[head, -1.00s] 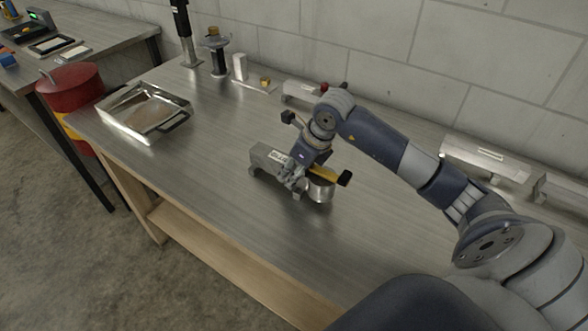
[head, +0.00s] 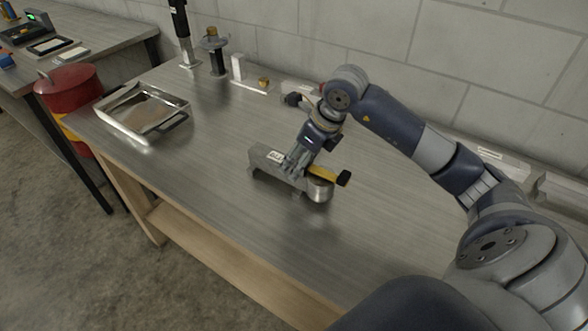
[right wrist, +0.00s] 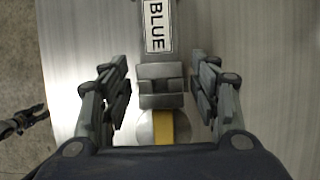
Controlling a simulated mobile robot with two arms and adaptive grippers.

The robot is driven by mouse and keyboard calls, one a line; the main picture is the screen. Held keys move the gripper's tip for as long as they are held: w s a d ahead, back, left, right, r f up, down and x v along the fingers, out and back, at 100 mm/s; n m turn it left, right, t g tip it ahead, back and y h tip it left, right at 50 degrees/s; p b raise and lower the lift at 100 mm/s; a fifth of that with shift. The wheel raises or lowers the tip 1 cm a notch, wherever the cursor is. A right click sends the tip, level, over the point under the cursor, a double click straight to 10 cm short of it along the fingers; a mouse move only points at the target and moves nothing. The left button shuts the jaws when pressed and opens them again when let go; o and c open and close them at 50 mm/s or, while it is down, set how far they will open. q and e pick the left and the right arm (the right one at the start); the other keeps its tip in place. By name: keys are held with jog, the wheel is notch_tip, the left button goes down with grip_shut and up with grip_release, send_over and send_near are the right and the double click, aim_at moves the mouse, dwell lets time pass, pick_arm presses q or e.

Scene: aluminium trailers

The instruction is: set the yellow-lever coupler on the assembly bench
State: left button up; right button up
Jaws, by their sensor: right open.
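The yellow-lever coupler (head: 268,163) rests on the assembly bench (head: 222,130), a grey metal-topped bench. It is a grey metal body with a round cup at its right end and a yellow lever (head: 322,174) with a black tip. In the right wrist view its tag reads BLUE (right wrist: 158,25). My right gripper (head: 293,168) is over the coupler's middle; in the right wrist view its open fingers (right wrist: 165,90) stand apart on either side of the body. A dark gripper-like part, seemingly my left gripper (right wrist: 25,120), shows at that view's left edge, its fingers unclear.
A metal tray (head: 142,112) sits at the bench's left end. A post stand (head: 216,55) and a small white block with a brass piece (head: 262,82) are at the back. Another grey coupler lies along the wall (head: 500,160). The bench front is clear.

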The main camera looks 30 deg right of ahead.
jog(key=v, duration=0.6)
jog(key=shift+s+r, duration=0.15)
jog(key=shift+r, duration=0.2)
